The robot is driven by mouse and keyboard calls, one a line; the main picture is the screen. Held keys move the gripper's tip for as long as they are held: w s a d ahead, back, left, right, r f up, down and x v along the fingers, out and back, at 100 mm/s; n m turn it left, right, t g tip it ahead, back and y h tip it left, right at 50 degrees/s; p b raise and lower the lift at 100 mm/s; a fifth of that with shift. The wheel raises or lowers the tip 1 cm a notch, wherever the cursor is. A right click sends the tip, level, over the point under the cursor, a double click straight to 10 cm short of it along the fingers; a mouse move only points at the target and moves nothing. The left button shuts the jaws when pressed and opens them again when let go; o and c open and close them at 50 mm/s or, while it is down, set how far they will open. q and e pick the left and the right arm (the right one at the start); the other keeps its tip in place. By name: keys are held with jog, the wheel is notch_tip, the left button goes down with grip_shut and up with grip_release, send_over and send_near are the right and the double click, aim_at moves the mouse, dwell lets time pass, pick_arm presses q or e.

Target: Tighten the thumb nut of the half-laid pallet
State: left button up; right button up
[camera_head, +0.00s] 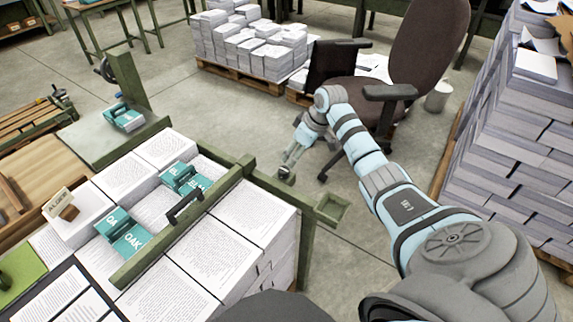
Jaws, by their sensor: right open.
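Paper stacks (180,281) with printed top sheets stand at the lower left, around a lower area with teal blocks marked OAK (130,240). I cannot tell for sure whether this is the half-laid pallet. A green bar (160,247) with a black handle (186,205) lies across the stacks. I cannot make out a thumb nut with certainty. My right gripper (287,172) is open, pointing down just right of the green frame's far corner. A small dark piece is at its fingertips; I cannot tell whether they touch. My left gripper is out of view.
A small green tray (331,208) juts out at the stacks' right side. An office chair (424,60) stands behind my right arm. Tall paper stacks (510,130) fill the right side. A loaded pallet (240,77) stands at the back. Concrete floor is clear left of the chair.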

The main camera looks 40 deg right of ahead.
aim_at(285, 170)
jog(key=b+x, duration=0.3)
jog(key=x, duration=0.6)
jog(key=shift+f, duration=0.2)
jog(key=c, duration=1.1)
